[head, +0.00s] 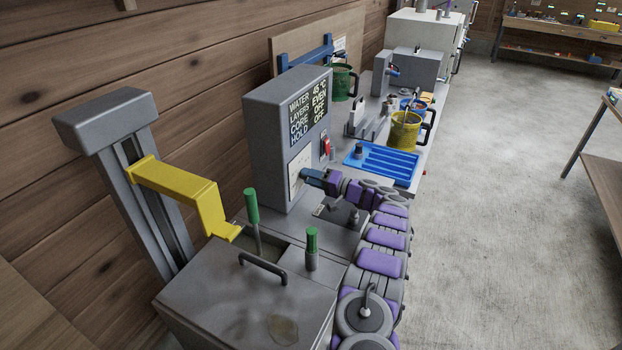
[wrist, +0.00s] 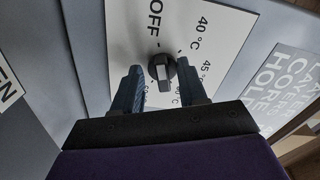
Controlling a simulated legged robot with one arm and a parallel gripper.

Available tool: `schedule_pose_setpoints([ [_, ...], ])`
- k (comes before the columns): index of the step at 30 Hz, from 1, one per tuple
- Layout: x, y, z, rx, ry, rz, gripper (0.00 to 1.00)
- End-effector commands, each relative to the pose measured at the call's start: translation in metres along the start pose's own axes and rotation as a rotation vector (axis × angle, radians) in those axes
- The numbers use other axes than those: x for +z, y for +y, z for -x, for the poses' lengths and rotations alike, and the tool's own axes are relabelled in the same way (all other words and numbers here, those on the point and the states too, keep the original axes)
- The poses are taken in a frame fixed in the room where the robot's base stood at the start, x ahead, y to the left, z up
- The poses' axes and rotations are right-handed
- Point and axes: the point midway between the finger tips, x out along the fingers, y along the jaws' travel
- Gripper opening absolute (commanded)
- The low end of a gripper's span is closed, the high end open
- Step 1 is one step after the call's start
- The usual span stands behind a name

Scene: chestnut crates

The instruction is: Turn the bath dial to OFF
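The bath dial (wrist: 162,70) is a small dark knob on a white plate (wrist: 200,22), seen in the wrist view. The plate is printed with OFF and temperatures such as 40 °C and 45 °C. The knob's grip bar is roughly upright in this view; which label it points at is hard to tell. My gripper (wrist: 161,68) is open, with one blue finger on each side of the knob and a visible gap to each. In the head view my gripper (head: 307,175) is at the plate (head: 296,172) on the grey control box (head: 262,125); the dial is hidden there.
The box carries a display (head: 307,110) and a red switch (head: 325,146). Green-handled tools (head: 251,207) and a yellow arm (head: 175,183) stand on the left. A blue tray (head: 385,165) and a yellow pot (head: 405,135) lie beyond. Open floor (head: 490,200) lies right.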

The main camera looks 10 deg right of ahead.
Motion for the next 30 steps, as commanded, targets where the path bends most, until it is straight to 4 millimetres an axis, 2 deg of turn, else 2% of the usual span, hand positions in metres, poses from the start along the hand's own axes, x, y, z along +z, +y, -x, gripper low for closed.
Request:
schedule_pose_setpoints([
  [5,-0.001,0.000,0.004,0.000,0.001,-0.001,0.40],
  [8,-0.001,-0.001,0.016,0.000,0.002,-0.002,0.40],
  [11,-0.001,-0.003,0.033,-0.003,0.002,-0.003,0.40],
  [24,-0.002,0.000,0.132,0.001,0.003,0.000,0.40],
  [30,-0.001,0.001,0.161,0.002,0.003,0.000,0.40],
])
